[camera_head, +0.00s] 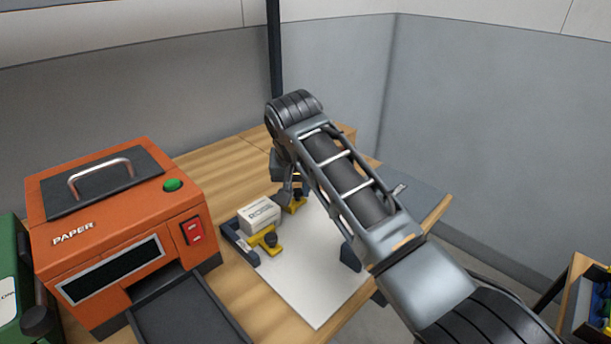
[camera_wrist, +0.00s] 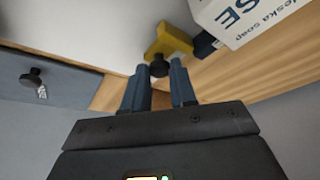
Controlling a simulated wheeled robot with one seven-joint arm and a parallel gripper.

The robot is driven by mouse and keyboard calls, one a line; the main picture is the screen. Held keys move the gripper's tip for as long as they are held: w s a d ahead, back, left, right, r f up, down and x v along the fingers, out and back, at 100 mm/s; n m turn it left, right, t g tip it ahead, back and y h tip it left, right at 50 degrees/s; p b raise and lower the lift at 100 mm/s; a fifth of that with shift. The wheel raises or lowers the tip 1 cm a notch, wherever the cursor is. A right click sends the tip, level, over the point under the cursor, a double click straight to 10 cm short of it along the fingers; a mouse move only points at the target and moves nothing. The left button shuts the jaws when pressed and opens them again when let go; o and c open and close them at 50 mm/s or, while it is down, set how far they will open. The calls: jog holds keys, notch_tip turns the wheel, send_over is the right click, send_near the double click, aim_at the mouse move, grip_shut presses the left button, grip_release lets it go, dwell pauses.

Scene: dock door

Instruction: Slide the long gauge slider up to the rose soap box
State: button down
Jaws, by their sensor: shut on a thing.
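One yellow slider (camera_head: 299,206) with a dark knob is at the box's right end. It also shows in the wrist view (camera_wrist: 172,40), close to the box; I cannot tell if they touch. My gripper (camera_wrist: 159,80) is shut on this slider's knob (camera_wrist: 159,66). A second yellow slider (camera_head: 262,242) with a dark knob is in front of the box. Which slider is longer is unclear.
An orange machine marked PAPER (camera_head: 120,225) stands left, its dark tray (camera_head: 190,312) reaching toward the board. A dark stop (camera_head: 239,244) stands at the board's left edge. A grey plate (camera_head: 413,188) lies at the right. Bare wood (camera_head: 215,170) is clear behind.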

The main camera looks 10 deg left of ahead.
jog(key=shift+s+a, duration=0.4)
jog(key=shift+s, duration=0.1)
jog(key=c, duration=1.2)
grip_release()
jog(key=shift+o, duration=0.2)
jog(key=shift+r, duration=0.1)
jog(key=v, duration=0.7)
jog(key=shift+r, duration=0.35)
jog(key=shift+s, duration=0.1)
